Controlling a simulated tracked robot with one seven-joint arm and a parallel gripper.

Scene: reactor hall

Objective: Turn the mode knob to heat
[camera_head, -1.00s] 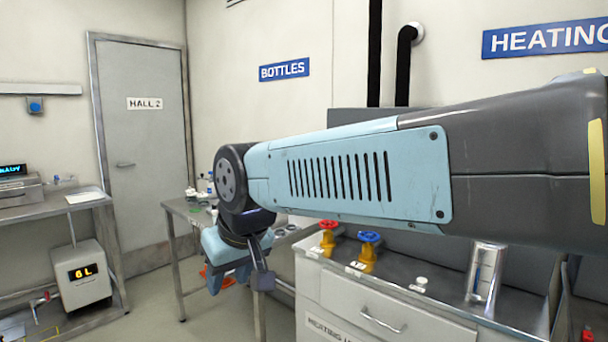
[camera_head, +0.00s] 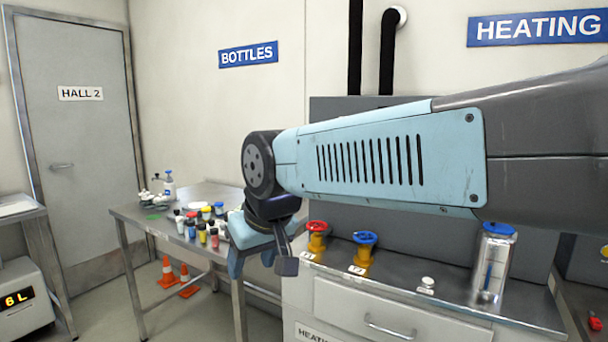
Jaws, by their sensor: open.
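No knob marked as the mode knob can be made out. The heating bench (camera_head: 335,301) has a red-topped valve (camera_head: 317,237), a blue-topped valve (camera_head: 364,250) and a small pale round fitting (camera_head: 427,284) on its top; I cannot tell whether that fitting is a knob. My arm crosses the picture from the right and hides part of the bench and the grey panel behind it. My gripper (camera_head: 262,264) hangs at the arm's left end, between the bottle table and the heating bench in the picture. It is open, with nothing seen in it.
A steel table (camera_head: 130,212) with several small bottles stands left of the bench. Orange cones (camera_head: 167,271) stand on the floor below it. Floor is clear at the lower left, before the door (camera_head: 85,150).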

